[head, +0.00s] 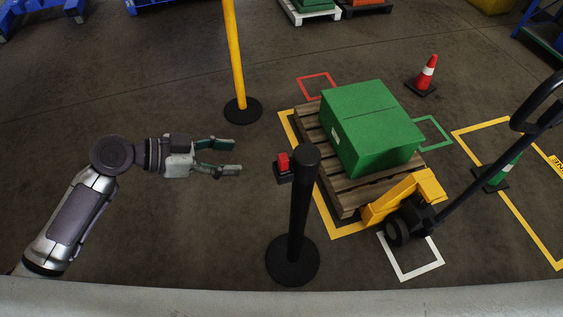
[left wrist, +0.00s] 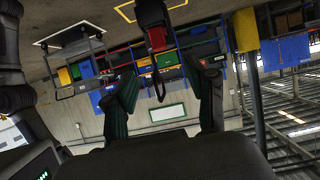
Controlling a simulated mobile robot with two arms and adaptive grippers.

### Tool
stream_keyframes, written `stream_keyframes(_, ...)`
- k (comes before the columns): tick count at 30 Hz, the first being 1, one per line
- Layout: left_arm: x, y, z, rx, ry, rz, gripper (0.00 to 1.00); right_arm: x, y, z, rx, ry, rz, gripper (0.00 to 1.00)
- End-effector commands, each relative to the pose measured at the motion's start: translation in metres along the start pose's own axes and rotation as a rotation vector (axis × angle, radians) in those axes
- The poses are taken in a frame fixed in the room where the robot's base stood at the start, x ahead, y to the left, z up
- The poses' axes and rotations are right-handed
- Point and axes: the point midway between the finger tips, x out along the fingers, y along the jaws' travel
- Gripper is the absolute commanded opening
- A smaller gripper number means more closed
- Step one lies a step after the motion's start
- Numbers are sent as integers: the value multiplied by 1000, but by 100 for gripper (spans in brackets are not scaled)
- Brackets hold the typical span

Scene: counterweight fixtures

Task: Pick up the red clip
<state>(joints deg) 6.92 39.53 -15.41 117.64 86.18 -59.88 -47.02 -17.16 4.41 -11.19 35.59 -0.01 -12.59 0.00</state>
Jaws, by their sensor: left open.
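The red clip (head: 283,161) is a small red block on a black base. It is at the left side of the black post (head: 299,215), near its top. In the left wrist view the red clip (left wrist: 156,38) shows beyond the fingers, near the top centre. My left gripper (head: 237,157) is open and empty, pointing right, with a gap between its fingertips and the clip. In the left wrist view the left gripper's two green-padded fingers (left wrist: 162,75) are spread apart. My right gripper is not in view.
A yellow post (head: 235,60) stands behind the gripper. Right of the black post, a green crate (head: 372,125) sits on a wooden pallet (head: 345,195) with a yellow pallet jack (head: 404,198). A red cone (head: 427,72) stands farther back. The floor around my left gripper is clear.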

Motion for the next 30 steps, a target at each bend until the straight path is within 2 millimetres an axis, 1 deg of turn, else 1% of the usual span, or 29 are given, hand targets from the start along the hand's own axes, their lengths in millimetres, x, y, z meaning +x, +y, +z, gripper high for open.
stream_keyframes(1, 6, 2, -5, 4, 7, 8, 56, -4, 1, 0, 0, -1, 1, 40)
stream_keyframes(3, 18, 3, -6, 4, 8, 10, 56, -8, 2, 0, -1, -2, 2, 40)
stream_keyframes(9, 58, 2, -6, 1, 8, 6, 56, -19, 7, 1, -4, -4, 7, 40)
stream_keyframes(12, 72, 1, -5, 1, 6, 5, 56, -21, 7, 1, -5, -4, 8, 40)
stream_keyframes(17, 82, 2, -3, 1, 5, 4, 56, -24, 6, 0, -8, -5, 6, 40)
stream_keyframes(19, 88, 2, -4, 0, 6, 4, 56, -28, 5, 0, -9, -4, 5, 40)
stream_keyframes(24, 114, 3, -3, -1, 5, 5, 56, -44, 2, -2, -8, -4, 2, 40)
stream_keyframes(27, 127, 2, -2, -1, 6, 3, 56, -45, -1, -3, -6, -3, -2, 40)
stream_keyframes(30, 133, 2, 0, 2, 5, 2, 56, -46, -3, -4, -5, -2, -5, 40)
